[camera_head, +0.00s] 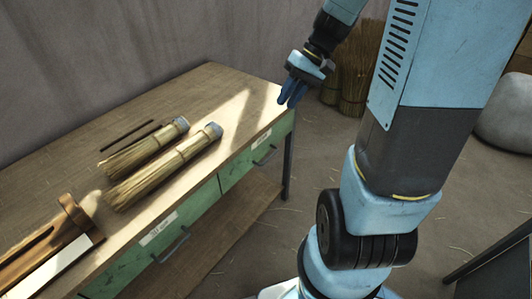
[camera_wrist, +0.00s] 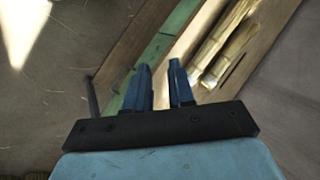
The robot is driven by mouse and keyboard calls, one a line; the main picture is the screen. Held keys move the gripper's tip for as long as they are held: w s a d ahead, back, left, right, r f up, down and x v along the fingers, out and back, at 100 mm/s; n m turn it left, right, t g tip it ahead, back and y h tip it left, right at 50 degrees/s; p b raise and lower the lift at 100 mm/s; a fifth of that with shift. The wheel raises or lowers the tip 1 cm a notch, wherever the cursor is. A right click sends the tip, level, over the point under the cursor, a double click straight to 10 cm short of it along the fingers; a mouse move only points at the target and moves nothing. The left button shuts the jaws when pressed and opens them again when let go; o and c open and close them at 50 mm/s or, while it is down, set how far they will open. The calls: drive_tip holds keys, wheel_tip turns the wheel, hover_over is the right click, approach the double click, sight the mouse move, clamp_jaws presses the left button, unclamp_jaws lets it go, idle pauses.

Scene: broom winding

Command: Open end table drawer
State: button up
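A wooden table (camera_head: 95,128) with green drawers stands at the left in the head view. Its end drawer (camera_head: 258,152), near the far right corner, has a dark handle and a small pale label, and looks closed. A second green drawer (camera_head: 165,240) with a handle and label is nearer to me. My gripper (camera_head: 290,95) is above and just past the table's far right corner, apart from the end drawer's handle. In the wrist view, my gripper's two blue fingers (camera_wrist: 163,85) are apart with nothing between them. The green drawer front (camera_wrist: 150,60) shows beyond them.
Two straw brush bundles (camera_head: 165,165) and a thin dark stick (camera_head: 127,135) lie on the tabletop. A wooden piece (camera_head: 45,250) lies at the near left. Straw bundles (camera_head: 355,75) stand behind. A dark table edge (camera_head: 495,260) is at lower right. Floor between is clear.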

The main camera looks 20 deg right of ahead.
drive_tip(key=w+d+f+m+t+y, duration=0.2)
drive_tip(key=w+d+f+y, duration=0.1)
drive_tip(key=f, duration=0.5)
drive_tip(key=w+d+f+m+t+y, duration=0.1)
drive_tip(key=w+d+f+y, duration=0.15)
drive_tip(key=f, duration=0.65)
drive_tip(key=w+d+f+m+t+y, duration=0.2)
drive_tip(key=w+d+f, duration=0.15)
drive_tip(key=f, duration=0.45)
drive_tip(key=m+t, duration=0.2)
drive_tip(key=t, duration=0.2)
approach(270, 158)
drive_tip(key=x, duration=1)
drive_tip(key=shift+w+f, duration=0.25)
drive_tip(key=shift+w, duration=0.1)
drive_tip(key=shift+d, duration=0.1)
clamp_jaws()
